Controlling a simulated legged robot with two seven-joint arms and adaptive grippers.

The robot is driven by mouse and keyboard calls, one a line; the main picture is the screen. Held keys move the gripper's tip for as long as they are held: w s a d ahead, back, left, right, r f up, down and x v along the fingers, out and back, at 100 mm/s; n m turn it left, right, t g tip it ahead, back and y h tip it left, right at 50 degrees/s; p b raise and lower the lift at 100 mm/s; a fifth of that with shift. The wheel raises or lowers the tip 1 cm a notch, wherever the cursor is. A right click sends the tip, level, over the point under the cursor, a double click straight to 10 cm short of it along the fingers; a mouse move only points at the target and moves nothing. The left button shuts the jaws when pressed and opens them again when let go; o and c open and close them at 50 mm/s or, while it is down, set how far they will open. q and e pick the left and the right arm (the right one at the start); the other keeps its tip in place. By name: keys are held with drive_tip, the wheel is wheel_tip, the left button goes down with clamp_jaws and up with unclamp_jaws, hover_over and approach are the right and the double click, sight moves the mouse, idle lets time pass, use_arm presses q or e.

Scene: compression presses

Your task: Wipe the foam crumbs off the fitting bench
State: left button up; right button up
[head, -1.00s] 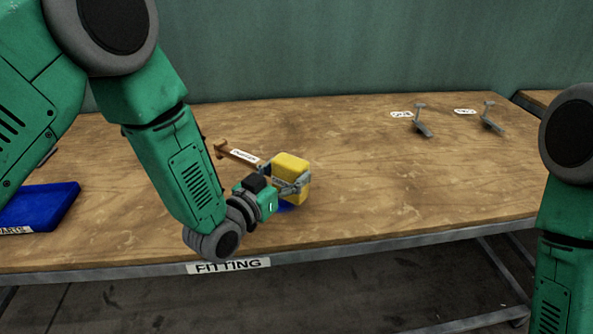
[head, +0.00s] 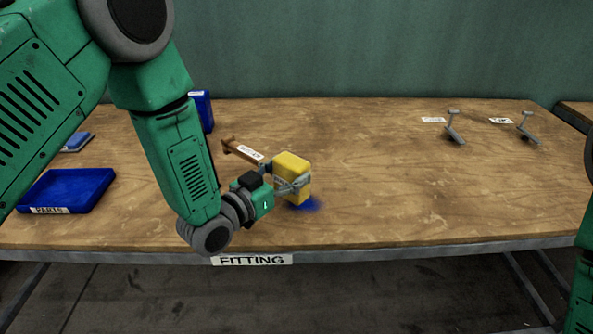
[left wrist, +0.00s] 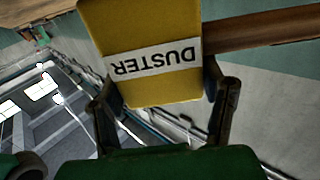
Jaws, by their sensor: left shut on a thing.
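My left gripper (head: 292,186) is shut on the yellow duster (head: 293,166), low over the front middle of the fitting bench (head: 400,190). The yellow block, lettered DUSTER, also fills the upper middle of the left wrist view (left wrist: 145,65), between the fingers. A brown bar with a white label (head: 240,150) sticks out behind it to the left. A dark blue patch (head: 306,205) shows on the bench at the duster's lower right; I cannot tell whether it is crumbs. Whether the duster touches the wood is unclear. My right gripper is out of view.
A blue PARTS tray (head: 65,190) lies at the front left. A blue upright thing (head: 203,111) and a small blue item (head: 77,141) stand farther back, partly behind my left arm. Two grey metal pieces (head: 455,128) (head: 527,128) with labels are at the back right. The right-front bench top is clear.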

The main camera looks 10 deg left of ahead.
use_arm(q)
drive_tip(key=shift+s+a, duration=0.2)
drive_tip(key=shift+a, duration=0.55)
drive_tip(key=shift+w+a+r, duration=0.1)
drive_tip(key=shift+a+r, duration=0.05)
drive_tip(key=w+d, duration=0.3)
drive_tip(key=d, duration=0.7)
drive_tip(key=shift+s+a+r+p, duration=0.25)
drive_tip(key=shift+s+a, duration=0.25)
drive_tip(key=shift+a, duration=1.2)
drive_tip(key=shift+s+a+r+p, duration=0.15)
drive_tip(key=shift+s+a, duration=0.35)
drive_tip(key=shift+a, duration=1.15)
drive_tip(key=shift+s+a+r+p, duration=0.15)
drive_tip(key=shift+s+a+r, duration=0.25)
drive_tip(key=shift+a, duration=1.3)
drive_tip(key=shift+f, duration=0.1)
drive_tip(key=shift+s+r+p, duration=0.1)
drive_tip(key=shift+r+p, duration=2.1)
drive_tip(key=shift+r, duration=0.9)
